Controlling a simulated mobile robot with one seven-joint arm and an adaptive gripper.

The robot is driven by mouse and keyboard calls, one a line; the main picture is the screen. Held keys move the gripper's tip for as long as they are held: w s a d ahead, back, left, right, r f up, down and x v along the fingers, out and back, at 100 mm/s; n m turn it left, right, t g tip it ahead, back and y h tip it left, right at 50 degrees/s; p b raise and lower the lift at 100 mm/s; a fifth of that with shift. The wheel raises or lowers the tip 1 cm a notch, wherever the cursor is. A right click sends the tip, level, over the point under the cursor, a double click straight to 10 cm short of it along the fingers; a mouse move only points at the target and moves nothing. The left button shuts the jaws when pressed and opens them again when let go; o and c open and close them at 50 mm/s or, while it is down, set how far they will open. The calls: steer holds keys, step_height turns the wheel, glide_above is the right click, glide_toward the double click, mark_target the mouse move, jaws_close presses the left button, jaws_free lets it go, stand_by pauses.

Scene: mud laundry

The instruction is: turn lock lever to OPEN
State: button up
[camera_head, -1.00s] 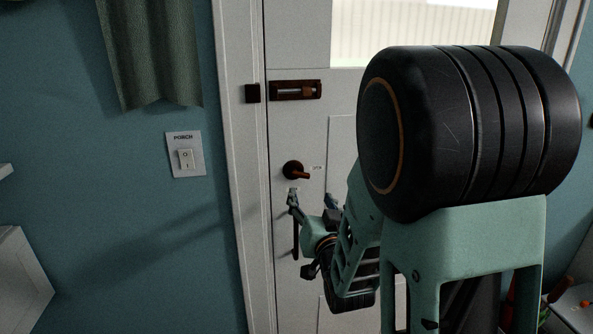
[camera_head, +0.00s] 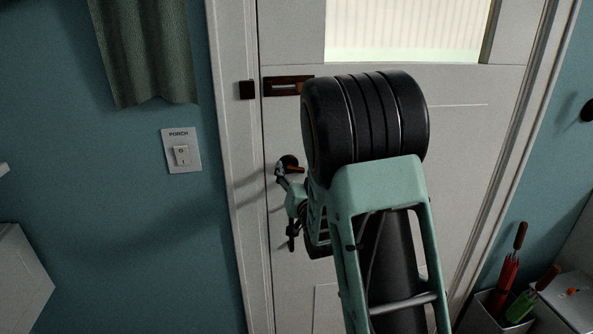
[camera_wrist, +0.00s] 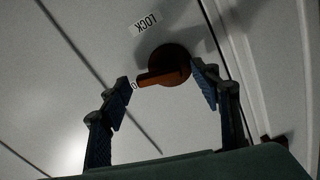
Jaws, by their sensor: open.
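The lock lever is a brown handle (camera_head: 297,169) on a dark round plate on the white door (camera_head: 460,130). It points right in the head view. In the wrist view the lever (camera_wrist: 160,77) points left from its round plate (camera_wrist: 172,60). A "LOCK" label (camera_wrist: 146,23) is above it. Another label by the lever's tip shows only an "O"; the left finger hides the rest. My gripper (camera_wrist: 163,83) is open, with one finger on each side of the lever. I cannot tell whether either finger touches it. In the head view my gripper (camera_head: 283,178) is at the lever's plate.
A dark slide bolt (camera_head: 283,87) is above the lever, partly behind my arm. The door frame (camera_head: 235,170) is just left. A "PORCH" light switch (camera_head: 181,150) is on the blue wall, below a green cloth (camera_head: 145,50). A bin with umbrellas (camera_head: 498,308) stands lower right.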

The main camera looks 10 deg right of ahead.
steer(key=shift+c, duration=0.6)
steer(key=c, duration=1)
steer(key=n+b, duration=0.1)
steer(key=b, duration=0.1)
steer(key=shift+f+b, duration=0.15)
steer(key=shift+b, duration=0.2)
steer(key=shift+c, duration=0.2)
steer(key=shift+r+n+b, duration=0.35)
steer(key=shift+n+b, duration=0.6)
steer(key=shift+n, duration=0.15)
steer(key=o, duration=1.2)
steer(key=shift+c, duration=0.2)
steer(key=s, duration=1.2)
